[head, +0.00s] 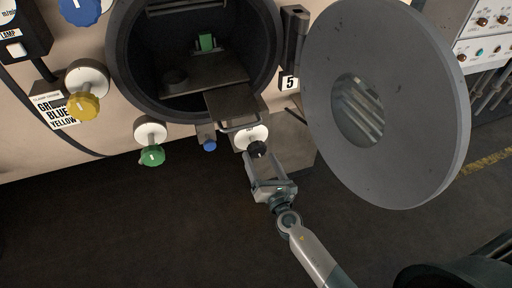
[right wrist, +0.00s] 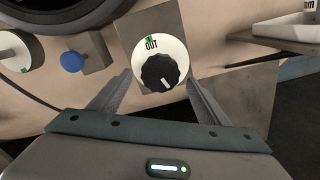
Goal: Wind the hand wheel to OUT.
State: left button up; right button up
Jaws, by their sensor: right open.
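The hand wheel is a black knob (right wrist: 160,72) on a round white dial (right wrist: 174,46), mounted on a grey plate. The word OUT with a green mark is at the top of the dial. A white line on the knob points down, away from OUT. In the head view the knob (head: 257,149) is below the drum opening, just beyond my right gripper (head: 262,161). In the right wrist view the open fingers of the right gripper (right wrist: 157,82) stand to the left and right of the dial, with gaps to the knob. My left gripper is not in view.
The large round grey door (head: 430,120) stands open at right. A tray (head: 235,105) juts from the drum opening (head: 150,80) above the knob. A green knob (head: 152,156), a yellow knob (head: 82,106) and a blue knob (right wrist: 72,62) are to the left. The floor below is clear.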

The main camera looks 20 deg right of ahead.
aim_at(258, 154)
jog(key=shift+w, duration=2.65)
jog(key=shift+a, duration=0.1)
jog(key=c, duration=1.1)
